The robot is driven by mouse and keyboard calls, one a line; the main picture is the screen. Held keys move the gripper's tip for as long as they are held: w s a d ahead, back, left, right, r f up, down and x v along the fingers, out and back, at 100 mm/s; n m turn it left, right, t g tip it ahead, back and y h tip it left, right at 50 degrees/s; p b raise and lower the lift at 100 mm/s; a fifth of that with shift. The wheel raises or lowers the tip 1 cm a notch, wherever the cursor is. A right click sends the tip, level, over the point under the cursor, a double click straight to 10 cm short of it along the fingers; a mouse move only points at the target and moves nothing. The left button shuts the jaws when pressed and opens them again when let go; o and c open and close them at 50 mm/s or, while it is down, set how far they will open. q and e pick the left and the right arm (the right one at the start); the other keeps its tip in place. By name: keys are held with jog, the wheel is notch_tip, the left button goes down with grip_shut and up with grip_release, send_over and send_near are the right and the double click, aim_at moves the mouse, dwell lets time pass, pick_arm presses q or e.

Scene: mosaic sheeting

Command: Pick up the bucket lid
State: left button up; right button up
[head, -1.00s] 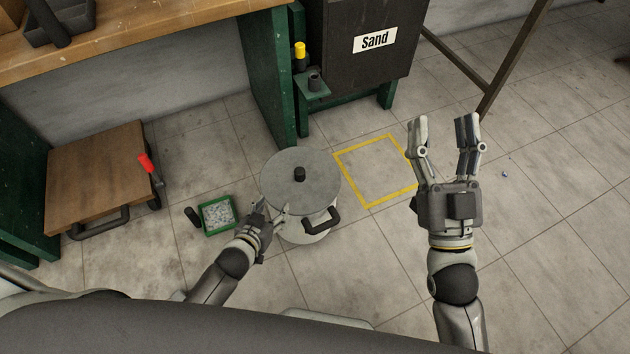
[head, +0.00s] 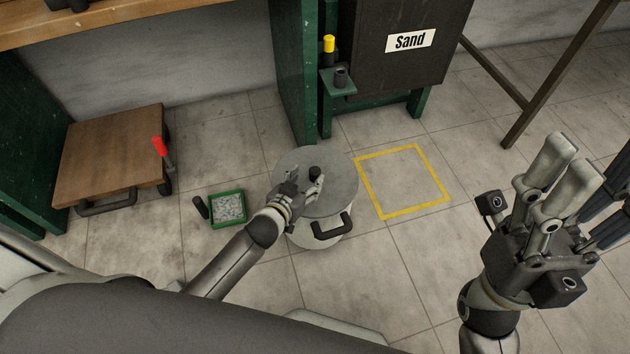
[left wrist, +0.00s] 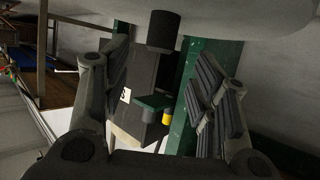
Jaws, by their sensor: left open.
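The grey round bucket lid (head: 338,185) lies on the bucket (head: 318,243), with a black knob (head: 315,173) standing up from it. My left gripper (head: 309,180) is open at the knob's left side, just over the lid. In the left wrist view the knob (left wrist: 163,32) is ahead of and between the open fingers, with no contact visible, and the lid (left wrist: 235,14) fills the top edge. My right gripper (head: 588,172) is raised at the right, open and empty, partly cut off by the picture edge.
A black handle (head: 332,227) sticks out from the bucket's front. A green tray (head: 227,222) of chips stands left of it. A yellow square (head: 400,215) marks clear floor to the right. A green bench leg (head: 296,80) and the sand bin (head: 400,75) stand behind.

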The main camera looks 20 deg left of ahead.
aim_at(313, 174)
pick_arm(q)
jog(key=shift+w, duration=0.15)
jog(key=shift+w+f+b, duration=0.2)
jog(key=shift+f+b, duration=0.1)
jog(key=b+x, duration=0.2)
jog(key=x, duration=0.2)
jog(key=shift+w+d+f+b, duration=0.15)
jog(key=shift+w+f+b, duration=0.1)
jog(key=shift+b, duration=0.1)
jog(key=shift+c, duration=0.4)
grip_shut()
